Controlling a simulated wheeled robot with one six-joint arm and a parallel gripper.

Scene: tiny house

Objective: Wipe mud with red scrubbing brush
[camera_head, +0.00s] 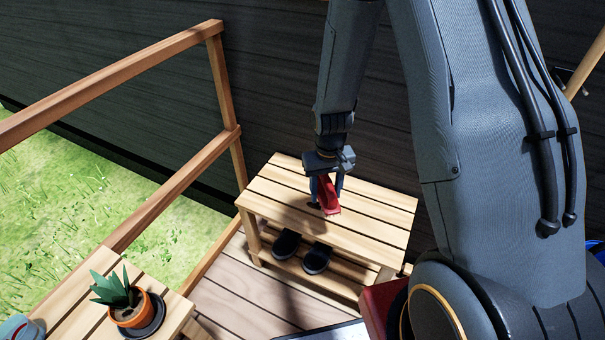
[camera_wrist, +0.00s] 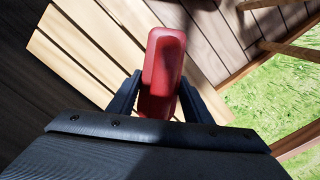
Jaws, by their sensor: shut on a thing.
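The red scrubbing brush (camera_head: 328,196) is between the fingers of my gripper (camera_head: 326,188), above the slatted wooden bench (camera_head: 378,208). The gripper is shut on the brush. In the wrist view the brush (camera_wrist: 165,60) points away from the gripper (camera_wrist: 160,98), with a finger on each side of it. Whether the brush touches the bench top is hard to tell. A dark patch shows on the slats just beside the brush; I cannot tell if it is mud or shadow. No clear mud shows in either view.
Dark slippers (camera_head: 317,259) lie on the bench's lower shelf. A potted plant (camera_head: 132,308) stands on a wooden table (camera_head: 75,320) at the lower left. A wooden railing (camera_head: 165,203) borders the grass. A dark plank wall (camera_head: 270,90) rises behind the bench.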

